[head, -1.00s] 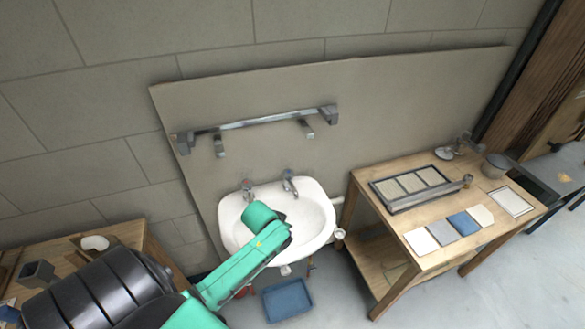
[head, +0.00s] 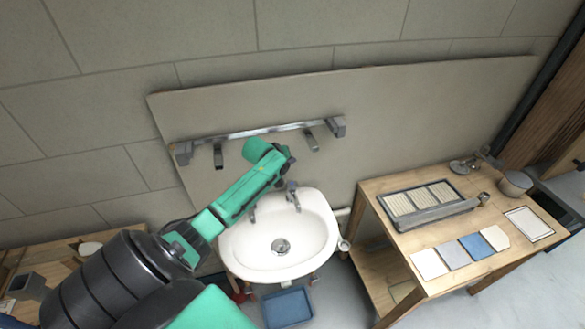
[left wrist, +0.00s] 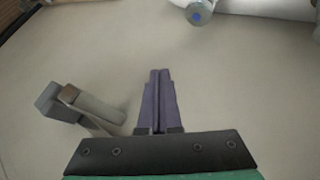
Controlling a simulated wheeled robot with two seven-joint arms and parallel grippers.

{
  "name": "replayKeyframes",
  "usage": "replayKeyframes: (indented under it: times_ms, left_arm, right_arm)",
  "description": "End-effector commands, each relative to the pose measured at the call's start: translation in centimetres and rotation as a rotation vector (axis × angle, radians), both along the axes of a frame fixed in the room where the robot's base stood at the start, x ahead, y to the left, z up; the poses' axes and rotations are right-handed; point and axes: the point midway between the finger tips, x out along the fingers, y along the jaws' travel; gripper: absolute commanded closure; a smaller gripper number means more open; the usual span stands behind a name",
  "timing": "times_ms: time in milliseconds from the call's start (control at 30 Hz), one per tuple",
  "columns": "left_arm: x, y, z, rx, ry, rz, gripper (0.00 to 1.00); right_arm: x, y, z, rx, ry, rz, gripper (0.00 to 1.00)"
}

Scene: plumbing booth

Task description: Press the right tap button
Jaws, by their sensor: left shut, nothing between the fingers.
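The white sink (head: 262,262) stands against the backboard, with two grey taps at its back edge. The right tap (head: 292,194) shows clear of my arm, and the left tap (head: 251,213) is beside my forearm. My left gripper (head: 285,162) is above and behind the taps, in front of the backboard; its fingertips are hard to make out there. In the left wrist view its purple fingers (left wrist: 160,75) are shut and empty. A tap end with a blue button (left wrist: 197,17) shows at the top there, apart from the fingers. My right gripper is out of view.
A metal rail (head: 262,130) with grey brackets runs along the backboard above the taps, close to my left wrist. A grey bracket (left wrist: 90,105) is left of the fingers. A wooden table (head: 380,205) with tiles stands right; a blue tray (head: 287,306) lies below the sink.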

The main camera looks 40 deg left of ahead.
Motion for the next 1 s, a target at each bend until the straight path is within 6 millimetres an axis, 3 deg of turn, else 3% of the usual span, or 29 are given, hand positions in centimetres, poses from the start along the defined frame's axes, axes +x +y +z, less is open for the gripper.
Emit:
replayKeyframes:
  times_ms: [167,600,800,1000]
  left_arm:
    - [0.0,0.0,-1.0,0.001,0.001,-0.001,1.0]
    - [0.0,-0.1,-7.2,0.002,0.002,-0.002,1.0]
    - [0.0,0.0,-8.8,0.001,0.002,-0.001,1.0]
    - [0.0,0.0,-8.9,0.002,0.002,-0.002,1.0]
  right_arm:
    - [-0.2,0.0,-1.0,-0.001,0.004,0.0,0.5]
    - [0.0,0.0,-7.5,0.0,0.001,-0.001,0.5]
    - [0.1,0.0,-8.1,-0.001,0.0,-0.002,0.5]
    - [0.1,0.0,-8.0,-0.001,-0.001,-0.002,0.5]
